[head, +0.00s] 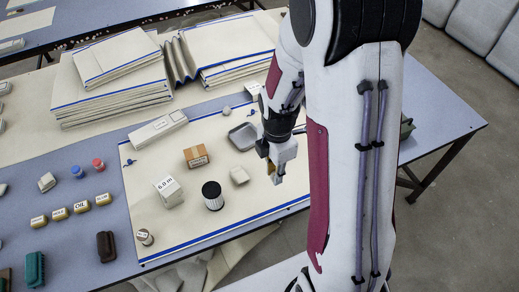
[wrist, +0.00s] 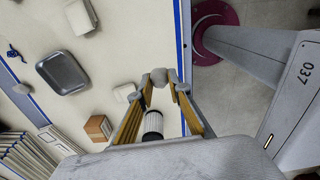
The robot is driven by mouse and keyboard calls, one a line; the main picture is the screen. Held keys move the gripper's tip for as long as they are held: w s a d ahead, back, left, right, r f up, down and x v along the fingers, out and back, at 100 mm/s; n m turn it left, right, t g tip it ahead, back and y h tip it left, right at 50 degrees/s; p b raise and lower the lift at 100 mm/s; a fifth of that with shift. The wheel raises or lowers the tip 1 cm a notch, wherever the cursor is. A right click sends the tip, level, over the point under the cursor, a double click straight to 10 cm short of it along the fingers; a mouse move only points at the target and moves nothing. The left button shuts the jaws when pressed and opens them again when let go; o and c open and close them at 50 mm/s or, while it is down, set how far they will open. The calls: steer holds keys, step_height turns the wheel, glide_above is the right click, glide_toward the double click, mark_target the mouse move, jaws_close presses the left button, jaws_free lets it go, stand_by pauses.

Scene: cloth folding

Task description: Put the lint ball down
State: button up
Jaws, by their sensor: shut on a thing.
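My gripper (wrist: 161,84) is shut on a small grey ball, which I take for the lint ball (wrist: 159,76), held at its fingertips in the wrist view. In the head view my gripper (head: 275,170) hangs over the right part of the cream cloth (head: 155,215), just right of a pale block (head: 239,176); the ball itself cannot be made out there. The grey metal tray (head: 243,137) lies behind and left of the gripper, and it also shows in the wrist view (wrist: 62,72). It looks empty.
A brown box (head: 196,156), a black-and-white cylinder (head: 212,195) and a white block marked 6.0 m (head: 168,191) stand on the cloth. A small pale lump (head: 226,110) lies behind the tray. Folded cloth stacks (head: 115,80) fill the back.

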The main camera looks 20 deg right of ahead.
steer(key=shift+a+f, duration=0.1)
steer(key=shift+f, duration=0.2)
steer(key=shift+w+f, duration=0.2)
steer(key=shift+w, duration=0.05)
steer(key=w+d+f+m, duration=0.2)
steer(key=w, duration=1.3)
step_height(320, 180, up, 4)
steer(key=m, duration=0.3)
glide_above(250, 138)
steer(key=shift+s, duration=0.1)
steer(key=shift+f, duration=3.1)
steer(key=shift+f, duration=1.85)
